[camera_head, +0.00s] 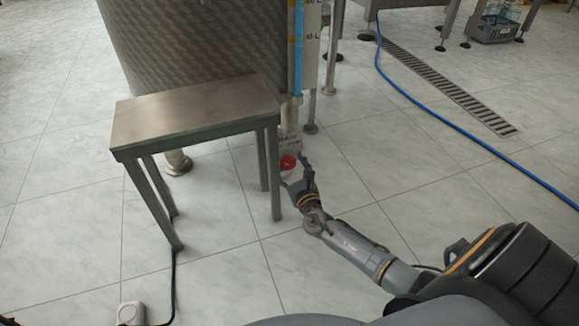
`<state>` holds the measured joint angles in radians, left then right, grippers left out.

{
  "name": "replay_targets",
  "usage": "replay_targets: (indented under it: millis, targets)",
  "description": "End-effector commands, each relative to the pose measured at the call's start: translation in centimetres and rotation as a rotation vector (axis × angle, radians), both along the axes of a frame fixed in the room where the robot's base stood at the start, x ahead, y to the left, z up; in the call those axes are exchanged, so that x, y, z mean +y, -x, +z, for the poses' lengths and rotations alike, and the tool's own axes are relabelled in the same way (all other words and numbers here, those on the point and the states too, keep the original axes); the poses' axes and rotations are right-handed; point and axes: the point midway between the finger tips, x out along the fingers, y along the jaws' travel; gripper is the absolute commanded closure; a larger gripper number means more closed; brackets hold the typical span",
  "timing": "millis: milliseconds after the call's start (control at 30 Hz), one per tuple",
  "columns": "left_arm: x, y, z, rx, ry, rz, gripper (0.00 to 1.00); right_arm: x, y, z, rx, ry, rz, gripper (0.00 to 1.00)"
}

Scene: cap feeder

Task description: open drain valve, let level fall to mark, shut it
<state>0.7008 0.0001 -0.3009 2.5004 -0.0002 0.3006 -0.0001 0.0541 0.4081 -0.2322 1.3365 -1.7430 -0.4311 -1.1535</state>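The column's top is out of view. My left gripper is not in view.
A metal bench (195,112) stands in front of the tank, left of my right arm. A blue hose (470,135) and a floor drain grate (440,85) lie to the right. A grey crate (492,30) is at the far right. A small white box (131,313) with a black cable lies front left.

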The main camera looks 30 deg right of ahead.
Motion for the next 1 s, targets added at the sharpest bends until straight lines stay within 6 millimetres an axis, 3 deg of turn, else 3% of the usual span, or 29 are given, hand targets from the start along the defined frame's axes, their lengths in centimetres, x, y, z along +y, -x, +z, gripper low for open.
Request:
replay_targets:
  millis: [33,267,633,1000]
  targets:
    - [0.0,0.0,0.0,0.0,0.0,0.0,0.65,0.01,0.02,-0.01,0.0,0.0,0.0,0.41]
    - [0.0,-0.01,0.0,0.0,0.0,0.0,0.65,0.02,0.03,-0.01,0.0,0.0,0.0,0.88]
    - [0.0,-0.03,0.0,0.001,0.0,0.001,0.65,0.06,0.03,-0.01,-0.014,-0.052,0.0,0.88]
    - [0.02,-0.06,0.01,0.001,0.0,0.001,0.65,0.17,-0.01,0.0,-0.075,-0.307,0.001,0.88]
